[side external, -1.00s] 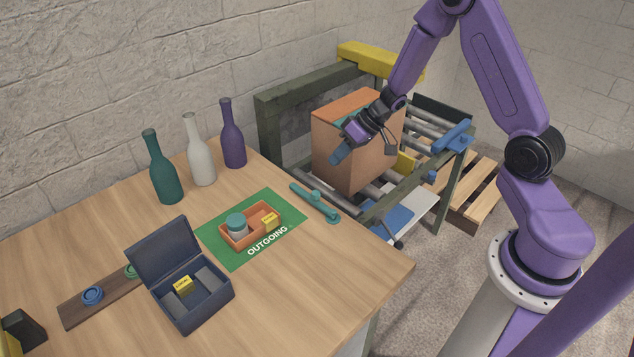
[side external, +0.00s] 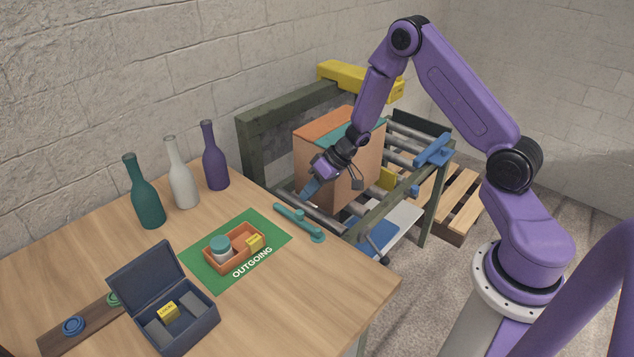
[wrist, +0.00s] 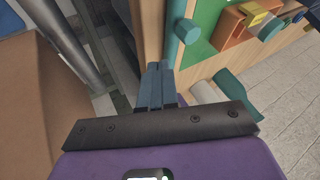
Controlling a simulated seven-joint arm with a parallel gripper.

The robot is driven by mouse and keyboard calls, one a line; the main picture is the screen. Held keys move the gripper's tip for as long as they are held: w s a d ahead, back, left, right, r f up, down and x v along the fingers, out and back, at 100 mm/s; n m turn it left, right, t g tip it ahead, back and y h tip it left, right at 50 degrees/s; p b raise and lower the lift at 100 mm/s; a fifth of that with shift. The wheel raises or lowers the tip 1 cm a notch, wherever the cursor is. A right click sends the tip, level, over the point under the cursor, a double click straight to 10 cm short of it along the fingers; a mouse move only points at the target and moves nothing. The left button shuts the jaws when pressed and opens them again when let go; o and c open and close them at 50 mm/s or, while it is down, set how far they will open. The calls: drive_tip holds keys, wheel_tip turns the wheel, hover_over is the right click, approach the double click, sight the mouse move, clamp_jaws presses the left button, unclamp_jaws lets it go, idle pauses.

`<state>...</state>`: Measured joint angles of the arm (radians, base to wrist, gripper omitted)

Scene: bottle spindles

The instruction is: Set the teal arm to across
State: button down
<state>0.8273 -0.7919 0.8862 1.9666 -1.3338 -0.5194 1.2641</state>
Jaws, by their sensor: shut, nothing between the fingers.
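The teal arm (side external: 298,222) is a flat bar with an upright knob, lying along the table's right edge beside the green mat. In the wrist view a teal knob (wrist: 187,31) and part of the bar show near the top, beside the table edge. My gripper (side external: 308,191) is above and behind the far end of the teal arm, in front of the cardboard box, apart from the arm. Its blue-grey fingers (wrist: 157,78) are together with nothing between them, pointing down toward the gap by the table edge.
A cardboard box (side external: 346,170) stands on the roller conveyor (side external: 402,135) behind my gripper. A green outgoing mat (side external: 262,222) bears an orange tray (side external: 222,265). Teal (side external: 146,198), white (side external: 181,180) and purple (side external: 214,163) bottles stand by the wall. An open navy case (side external: 195,335) is nearer.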

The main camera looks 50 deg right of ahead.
drive_tip(key=shift+x, duration=2.05)
drive_tip(key=shift+a, duration=0.1)
drive_tip(key=shift+w+a+n+g+y, duration=0.25)
drive_tip(key=shift+a+n+g, duration=0.25)
drive_tip(key=shift+a+n, duration=0.4)
drive_tip(key=shift+w+a+n+g+y, duration=0.15)
drive_tip(key=shift+a+n+g+y, duration=0.2)
drive_tip(key=shift+a+n+g, duration=0.45)
drive_tip(key=a+n+g, duration=0.1)
drive_tip(key=n, duration=0.1)
drive_tip(key=a+n, duration=0.2)
drive_tip(key=shift+s+g, duration=0.2)
drive_tip(key=shift+g, duration=0.2)
drive_tip(key=a+n+g, duration=0.1)
drive_tip(key=s+a+n+g, duration=0.1)
drive_tip(key=n, duration=0.1)
drive_tip(key=shift+s+a+n, duration=0.2)
drive_tip(key=shift+a+n, duration=0.1)
drive_tip(key=shift+a, duration=0.1)
drive_tip(key=shift+s+a, duration=0.8)
drive_tip(key=shift+a, duration=0.1)
drive_tip(key=shift+s+a+n+g, duration=0.45)
drive_tip(key=shift+s+n+g, duration=0.05)
drive_tip(key=shift+s+n, duration=0.1)
drive_tip(key=shift+s+a, duration=0.3)
drive_tip(key=shift+s, duration=0.3)
drive_tip(key=shift+s+a, duration=0.3)
drive_tip(key=shift+s, duration=0.3)
